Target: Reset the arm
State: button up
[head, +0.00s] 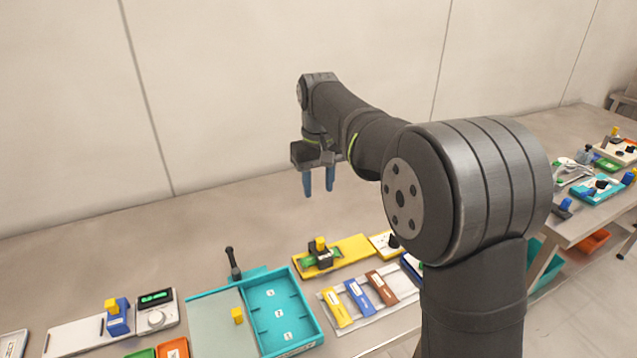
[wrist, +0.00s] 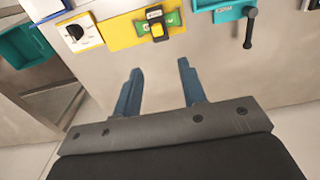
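My gripper (head: 319,182) hangs in the air above the back of the table, with its two blue fingers pointing down and a gap between them. In the wrist view my gripper (wrist: 160,82) shows its fingers spread, with only bare grey table between them. It is open and empty. My arm is bent, raised from the right side of the head view and reaching left over the table.
Below stand a teal tray (head: 246,305), a yellow board (head: 350,251) with a black and yellow device (head: 320,252), and a rack (head: 392,305) of coloured blocks. A black upright handle (head: 233,263) rises near the tray. The table's back strip is clear.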

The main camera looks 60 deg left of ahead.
aim_at(319, 242)
jog(key=shift+f, duration=0.1)
dwell(0.5)
notch_tip(319, 242, down, 17)
jog(key=shift+f, duration=0.15)
jog(key=shift+w, duration=0.1)
dwell(0.3)
